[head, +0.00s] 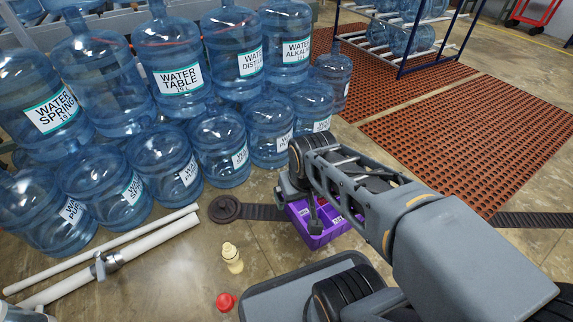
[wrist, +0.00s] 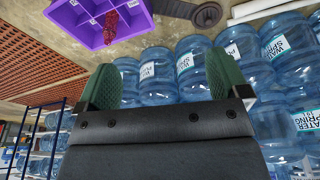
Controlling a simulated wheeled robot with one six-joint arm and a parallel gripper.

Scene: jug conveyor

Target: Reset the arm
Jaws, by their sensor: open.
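My arm reaches from the lower right of the head view to the middle, its end above a purple divided crate (head: 318,239). In the wrist view my gripper (wrist: 168,82) shows two green-padded fingers wide apart, with nothing between them. The gripper is open and empty. The purple crate (wrist: 83,36) also shows at the top left of the wrist view, clear of the fingers, with a red item (wrist: 110,28) in one compartment. In the head view my arm hides part of the crate.
Several blue water jugs (head: 180,78) stand in stacked rows at the left and back. White pipes (head: 115,258) lie on the floor at lower left. A pale yellow bottle (head: 231,258) and a red object (head: 225,301) are near my base. A jug rack (head: 405,40) stands behind red mats (head: 470,130).

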